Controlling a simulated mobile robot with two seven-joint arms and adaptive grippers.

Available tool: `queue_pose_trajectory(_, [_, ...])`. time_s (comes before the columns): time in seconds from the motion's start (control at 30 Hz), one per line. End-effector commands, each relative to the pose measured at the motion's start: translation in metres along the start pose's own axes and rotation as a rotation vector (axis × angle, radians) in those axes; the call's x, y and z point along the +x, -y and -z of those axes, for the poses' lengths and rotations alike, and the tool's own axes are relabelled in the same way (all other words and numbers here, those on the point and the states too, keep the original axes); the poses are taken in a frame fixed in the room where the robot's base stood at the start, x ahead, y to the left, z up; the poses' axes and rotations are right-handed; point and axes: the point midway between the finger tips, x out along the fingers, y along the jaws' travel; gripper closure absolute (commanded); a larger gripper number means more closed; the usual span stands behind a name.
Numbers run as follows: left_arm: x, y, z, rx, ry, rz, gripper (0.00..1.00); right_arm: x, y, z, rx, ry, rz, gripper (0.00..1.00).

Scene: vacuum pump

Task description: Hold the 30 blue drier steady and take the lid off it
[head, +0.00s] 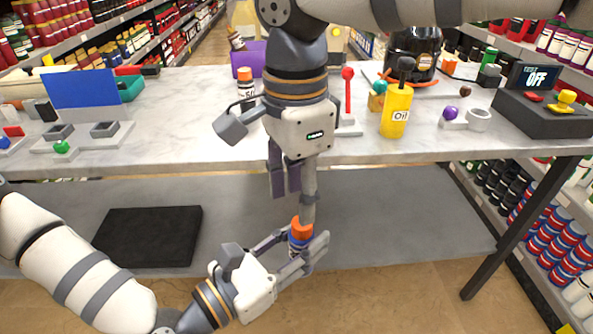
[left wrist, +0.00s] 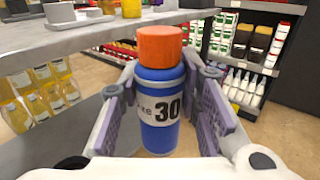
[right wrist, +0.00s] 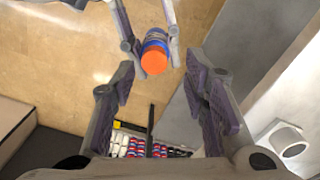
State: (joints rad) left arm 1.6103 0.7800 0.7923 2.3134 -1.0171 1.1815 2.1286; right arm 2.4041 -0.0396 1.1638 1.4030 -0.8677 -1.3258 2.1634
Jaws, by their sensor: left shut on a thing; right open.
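The 30 blue drier (left wrist: 159,109) is a blue bottle with a white label marked 30. Its orange lid (left wrist: 160,46) is on top. In the head view the orange lid (head: 301,228) shows in front of the table's front edge. My left gripper (head: 302,252) is shut on the bottle's body and holds it in the air. My right gripper (head: 294,192) points down above the lid, open and empty. In the right wrist view the orange lid (right wrist: 154,62) lies ahead, beyond the fingertips and apart from them.
The marble table (head: 200,120) carries a blue panel (head: 82,88), a bottle marked 50 (head: 246,92), a yellow oil can (head: 396,112) and a dark box with an OFF display (head: 540,105). A black slab (head: 150,236) lies on the lower shelf. Stocked shelves stand behind and right.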

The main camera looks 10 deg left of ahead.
Motion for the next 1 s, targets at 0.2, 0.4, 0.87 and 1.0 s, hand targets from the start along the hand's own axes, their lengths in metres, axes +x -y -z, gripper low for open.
queue_pose_trajectory(0.2, [0.000, 0.000, -0.001, 0.000, 0.002, 0.000, 1.00, 0.038, 0.000, 0.000, 0.000, 0.002, -0.002, 0.59])
queue_pose_trajectory(0.4, [0.000, 0.000, -0.001, 0.001, 0.002, 0.000, 1.00, 0.047, 0.000, 0.000, 0.000, 0.001, 0.001, 0.59])
queue_pose_trajectory(0.87, [0.000, 0.002, -0.001, 0.000, 0.002, 0.006, 1.00, 0.046, 0.001, 0.001, 0.001, 0.000, 0.005, 1.00])
queue_pose_trajectory(1.0, [0.000, 0.002, -0.001, -0.001, 0.002, 0.007, 1.00, 0.046, 0.001, 0.001, 0.001, 0.001, 0.006, 0.56])
